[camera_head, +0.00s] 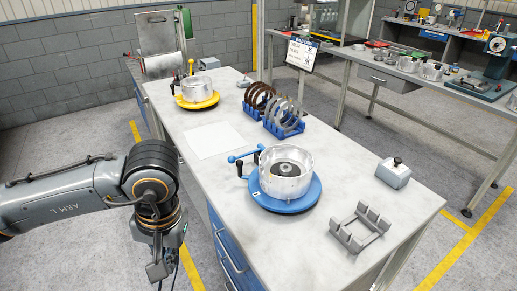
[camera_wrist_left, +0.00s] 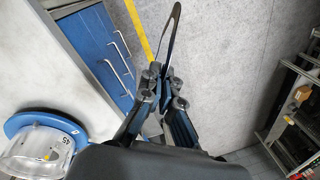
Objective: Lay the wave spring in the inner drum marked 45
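A silver drum (camera_head: 287,173) stands upright on a blue round base (camera_head: 290,204) near the front of the table. In the left wrist view the drum (camera_wrist_left: 32,150) bears a label reading 45. Its inside shows a dark-centred hub in the head view. My left gripper (camera_head: 158,272) hangs beyond the table's left edge, apart from the drum. In the left wrist view my left gripper (camera_wrist_left: 166,88) is shut on a thin, curved, dark band, seen nearly edge-on, which looks like the wave spring (camera_wrist_left: 174,28). My right gripper is in neither view.
Another drum (camera_head: 196,88) stands on a yellow base (camera_head: 197,102) at the back. Blue racks hold brown rings (camera_head: 260,96) and grey rings (camera_head: 285,115). A blue-handled lever (camera_head: 245,156) stands beside the near drum. A grey cradle (camera_head: 360,228) and a knobbed block (camera_head: 394,173) lie right.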

